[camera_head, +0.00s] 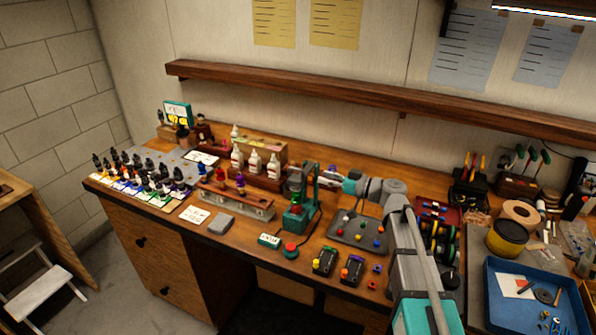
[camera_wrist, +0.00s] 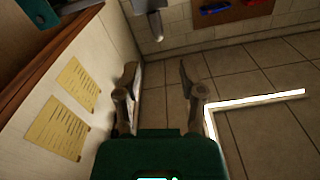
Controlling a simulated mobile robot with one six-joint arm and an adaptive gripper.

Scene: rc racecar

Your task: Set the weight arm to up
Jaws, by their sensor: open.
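A green bench machine (camera_head: 297,212) stands upright near the middle of the workbench, with a column and a pale head part at its top. I cannot single out its weight arm or tell that arm's position at this size. My gripper (camera_head: 326,177) is just right of the machine's upper part in the head view; I cannot tell whether they touch. In the wrist view my gripper (camera_wrist: 160,88) has its two fingers spread apart with nothing between them. A grey metal part (camera_wrist: 150,18) shows beyond the fingers at the top; I cannot tell what it belongs to.
Several small bottles (camera_head: 254,163) and a long wooden box (camera_head: 235,204) stand left of the machine. A grey tray (camera_head: 350,236) with coloured knobs lies to the right, below my arm. A red button (camera_head: 290,251) sits in front. A wooden shelf (camera_head: 370,92) runs along the wall.

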